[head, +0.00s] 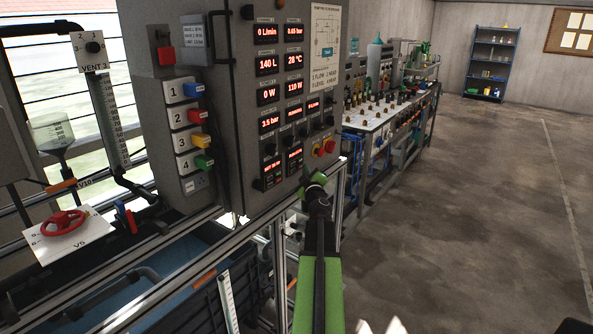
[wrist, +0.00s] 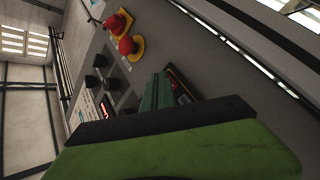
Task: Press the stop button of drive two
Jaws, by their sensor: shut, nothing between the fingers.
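The grey control panel (head: 247,100) carries two small drive units with lit red displays low on its face, a left unit (head: 272,171) and a right unit (head: 294,161). Their labels are too small to read, so I cannot tell which is drive two. My gripper (head: 313,184) is shut and empty, just right of and below the right unit in the head view. In the wrist view my gripper (wrist: 157,88) points at the panel and partly covers a lit unit (wrist: 179,86). Any stop button there is hidden or too small to make out. I cannot tell whether the fingertips touch the panel.
Two red mushroom buttons on yellow plates (wrist: 117,24) (wrist: 128,46) sit near my gripper, with black knobs (wrist: 99,61) beside them. A bench with fittings (head: 375,118) stands beyond the panel. A red handwheel (head: 63,223) is at left. The floor (head: 480,210) at right is clear.

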